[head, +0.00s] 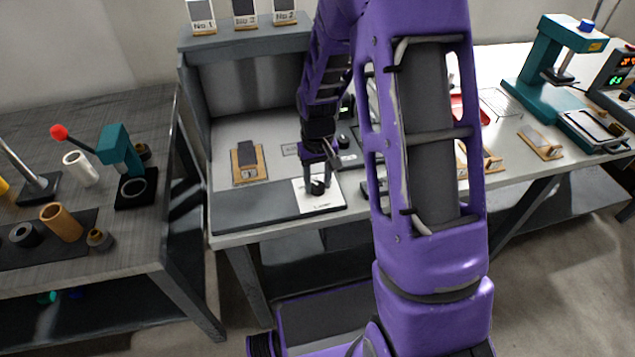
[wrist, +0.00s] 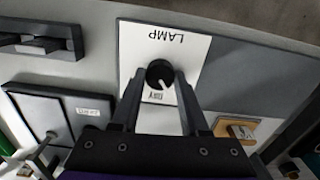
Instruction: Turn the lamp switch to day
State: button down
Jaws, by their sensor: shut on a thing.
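The lamp switch is a round black knob (wrist: 159,73) on a white plate (wrist: 190,45), which reads LAMP upside down in the wrist view. A small label, which seems to read DAY (wrist: 155,97), lies just below the knob there. A pale pointer mark on the knob points down and slightly right, towards that label's right end. My gripper (wrist: 160,80) is shut on the knob, one finger on each side. In the head view, my gripper (head: 318,180) reaches down to the knob (head: 318,187) on the white plate (head: 327,202) at the bench's front. Any other label is hidden.
A dark box (wrist: 60,115) and a black-handled fixture (wrist: 40,42) are near the plate. My arm hides part of the bench to the right.

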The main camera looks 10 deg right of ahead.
aim_at(318, 185)
jog(key=m, duration=0.3)
jog(key=shift+m, duration=2.1)
jog(key=shift+c, duration=2)
grip_release()
jog(key=shift+r, duration=0.1)
notch_tip(318, 185, up, 17)
jog(key=p, duration=0.1)
jog(key=shift+r+p, duration=0.2)
jog(key=shift+p, duration=0.2)
